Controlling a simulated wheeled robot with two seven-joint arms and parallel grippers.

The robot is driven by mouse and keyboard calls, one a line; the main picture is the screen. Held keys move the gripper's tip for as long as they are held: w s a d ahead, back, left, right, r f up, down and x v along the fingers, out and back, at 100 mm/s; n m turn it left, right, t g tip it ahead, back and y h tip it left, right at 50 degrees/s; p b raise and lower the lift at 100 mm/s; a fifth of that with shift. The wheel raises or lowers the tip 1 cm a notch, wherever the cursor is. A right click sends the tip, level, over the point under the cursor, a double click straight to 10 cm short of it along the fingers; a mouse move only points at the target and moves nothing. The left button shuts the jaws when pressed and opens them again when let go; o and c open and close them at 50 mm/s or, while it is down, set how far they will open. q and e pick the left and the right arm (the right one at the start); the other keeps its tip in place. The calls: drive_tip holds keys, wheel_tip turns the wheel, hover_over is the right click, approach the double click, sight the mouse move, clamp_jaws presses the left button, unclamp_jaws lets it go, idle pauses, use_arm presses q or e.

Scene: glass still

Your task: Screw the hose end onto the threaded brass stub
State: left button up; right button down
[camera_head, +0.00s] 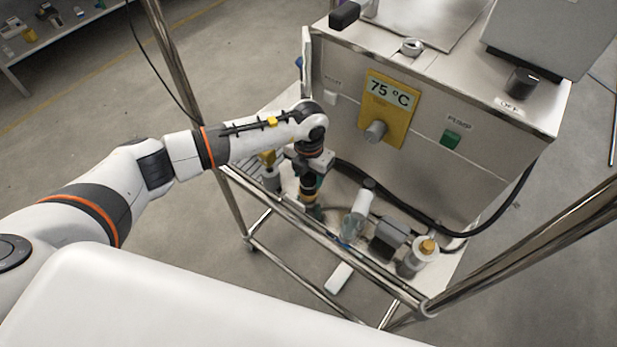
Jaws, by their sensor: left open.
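My left gripper (309,203) points down over the left part of the cart's shelf, in front of the steel machine. It is open; its fingertips are small and dark, and I cannot tell whether anything sits between them. A black hose (408,214) curves along the foot of the machine, from behind my left wrist to the right side. I cannot make out its end. A brass-coloured piece (428,246) tops a pale cylinder at the shelf's right; another yellowish piece (268,157) shows left of my wrist. I cannot tell which is the threaded stub. My right gripper is out of view.
The steel machine (470,190) carries a yellow 75 °C panel (388,105) with a knob, and a green pump switch (451,138). A white cylinder (358,213) and a grey block (390,236) crowd the shelf. Steel posts (520,250) and rails frame the cart.

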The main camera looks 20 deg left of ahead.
use_arm(q)
drive_tip(key=c, duration=1.1)
drive_tip(key=shift+m+b, duration=0.4)
drive_tip(key=shift+m, duration=0.1)
drive_tip(key=m+b, duration=0.3)
drive_tip(key=m, duration=0.1)
drive_tip(key=shift+f+m, duration=0.1)
drive_tip(key=shift+m, duration=0.2)
drive_tip(key=o, duration=1.4)
wheel_tip(320, 180, up, 12)
drive_tip(key=shift+r+b, duration=0.15)
drive_tip(key=shift+b, duration=0.95)
